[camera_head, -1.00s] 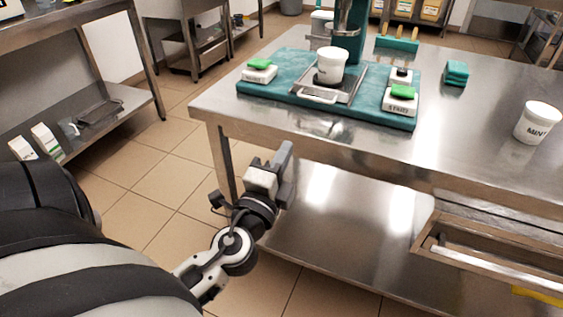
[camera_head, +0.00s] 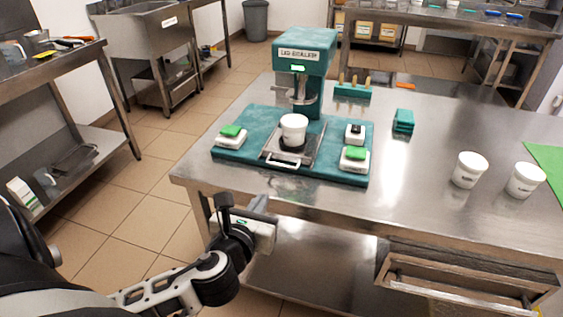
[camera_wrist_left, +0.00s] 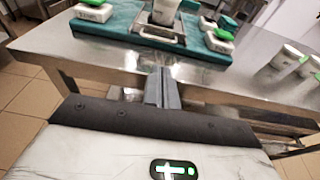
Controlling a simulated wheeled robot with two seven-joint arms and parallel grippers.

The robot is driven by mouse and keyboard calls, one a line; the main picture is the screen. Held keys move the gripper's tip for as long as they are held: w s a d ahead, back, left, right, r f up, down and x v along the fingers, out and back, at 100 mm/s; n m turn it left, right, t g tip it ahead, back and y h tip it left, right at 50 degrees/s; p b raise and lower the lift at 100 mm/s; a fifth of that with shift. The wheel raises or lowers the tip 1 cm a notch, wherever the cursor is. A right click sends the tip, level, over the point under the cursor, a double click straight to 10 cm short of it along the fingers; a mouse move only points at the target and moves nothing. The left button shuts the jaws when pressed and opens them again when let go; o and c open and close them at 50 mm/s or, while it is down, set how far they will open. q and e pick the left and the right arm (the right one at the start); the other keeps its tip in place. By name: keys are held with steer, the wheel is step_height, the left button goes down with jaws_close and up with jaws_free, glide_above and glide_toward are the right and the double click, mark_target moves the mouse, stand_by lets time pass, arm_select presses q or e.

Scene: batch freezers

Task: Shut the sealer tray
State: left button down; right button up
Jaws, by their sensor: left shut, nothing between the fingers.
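The teal lid sealer (camera_head: 303,62) stands on a teal base near the left end of the steel table. Its metal sealer tray (camera_head: 310,150) sticks out toward me, with a white cup (camera_head: 293,129) standing on it and a pale handle (camera_head: 283,161) at its front edge. The tray also shows at the top of the left wrist view (camera_wrist_left: 178,32). My left gripper (camera_head: 259,204) is shut and empty, in front of the table edge and below the tray, apart from it. Its fingers (camera_wrist_left: 162,86) point toward the table. My right gripper is out of view.
Two small white units with green buttons (camera_head: 231,131) (camera_head: 355,153) flank the tray on the base. White tubs (camera_head: 468,170) (camera_head: 525,180) stand at the right. A teal block (camera_head: 403,121) lies behind. An open drawer (camera_head: 460,288) hangs below the table's right front.

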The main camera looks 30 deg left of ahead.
mark_target(282, 166)
arm_select(q)
steer(key=x, duration=1.3)
steer(key=shift+w+f+b, duration=0.1)
steer(key=shift+w+b, duration=0.15)
steer(key=shift+b, duration=0.1)
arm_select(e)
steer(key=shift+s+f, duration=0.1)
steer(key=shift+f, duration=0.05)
arm_select(q)
steer(key=shift+a, duration=0.15)
